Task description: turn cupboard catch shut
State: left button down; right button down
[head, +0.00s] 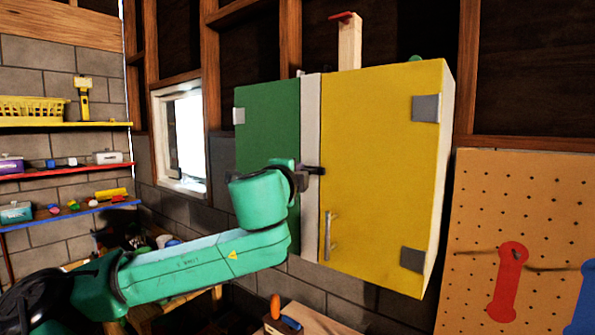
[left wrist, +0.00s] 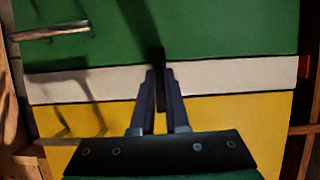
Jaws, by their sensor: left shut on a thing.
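The cupboard has a green door (head: 268,118) on the left and a yellow door (head: 385,160) on the right, with a pale strip (head: 310,120) between them. Both doors look closed. The dark catch (head: 316,170) lies roughly level across the strip, its end reaching the yellow door's edge. My left gripper (head: 302,179) is at the catch. In the left wrist view my left gripper (left wrist: 160,103) is shut on the dark catch (left wrist: 160,66), which crosses the pale strip (left wrist: 100,83) at about a right angle. Its held part is hidden between the fingers. My right gripper is not in view.
A metal handle (head: 330,236) stands out from the yellow door below the catch; the green door's handle (left wrist: 50,32) shows in the left wrist view. A pegboard (head: 480,215) is at the right, shelves (head: 65,171) at the left, and a small bench (head: 330,322) below.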

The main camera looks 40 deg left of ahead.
pick_arm(q)
jog(key=c, duration=0.9)
grip_release()
jog(key=b+v, duration=0.6)
jog(key=v, duration=0.8)
jog(key=shift+s+d+r, duration=0.1)
jog(key=shift+s, duration=0.2)
jog(key=shift+w, duration=0.1)
